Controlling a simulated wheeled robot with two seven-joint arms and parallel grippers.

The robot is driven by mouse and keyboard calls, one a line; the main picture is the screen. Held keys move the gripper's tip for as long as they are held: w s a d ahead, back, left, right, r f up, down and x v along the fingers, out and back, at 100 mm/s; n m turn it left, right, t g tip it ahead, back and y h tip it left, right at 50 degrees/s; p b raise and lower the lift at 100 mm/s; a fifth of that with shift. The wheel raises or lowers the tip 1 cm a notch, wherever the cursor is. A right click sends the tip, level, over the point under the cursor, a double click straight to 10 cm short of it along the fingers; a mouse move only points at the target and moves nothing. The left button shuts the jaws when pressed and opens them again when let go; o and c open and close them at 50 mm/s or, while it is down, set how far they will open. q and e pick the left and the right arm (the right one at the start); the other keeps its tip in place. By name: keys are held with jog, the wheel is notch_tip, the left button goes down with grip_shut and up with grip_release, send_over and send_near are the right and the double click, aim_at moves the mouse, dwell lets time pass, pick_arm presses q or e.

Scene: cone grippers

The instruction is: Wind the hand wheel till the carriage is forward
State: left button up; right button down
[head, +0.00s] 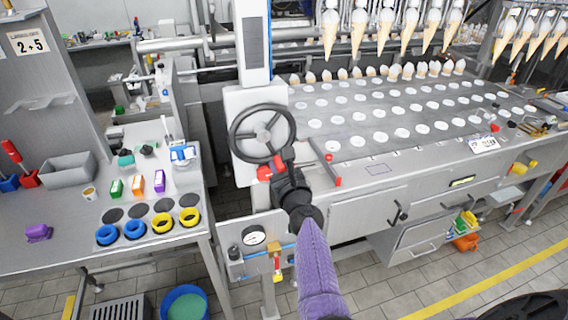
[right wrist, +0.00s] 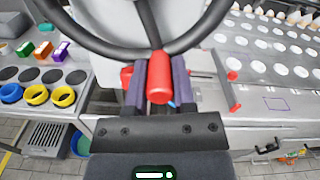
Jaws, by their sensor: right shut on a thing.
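The dark hand wheel (head: 235,135) is mounted on a pale housing (head: 240,100) at the machine's left end. My right gripper (head: 278,166) is at the lower right of its rim. In the right wrist view its two fingers (right wrist: 158,85) stand on both sides of the wheel's red handle (right wrist: 157,70), closed on it. The rim (right wrist: 110,48) and a spoke show above the handle. Cream-topped cones (head: 359,25) hang in a row over the back of the perforated plate (head: 350,112). I cannot tell which part is the carriage. My left gripper is not in view.
A steel table (head: 70,205) at left holds blue and yellow rings, small coloured boxes and a grey bin (head: 68,170). A pressure gauge (head: 254,236) sits below the wheel. An open drawer (head: 420,238) juts out at right. A short red-ended lever (head: 329,160) is near the wheel.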

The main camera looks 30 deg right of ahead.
jog(key=shift+a+f+m, duration=0.1)
jog(key=shift+a+m, duration=0.1)
jog(key=shift+m, duration=0.2)
jog(key=shift+c, duration=2.2)
grip_release()
jog(key=shift+a, duration=0.1)
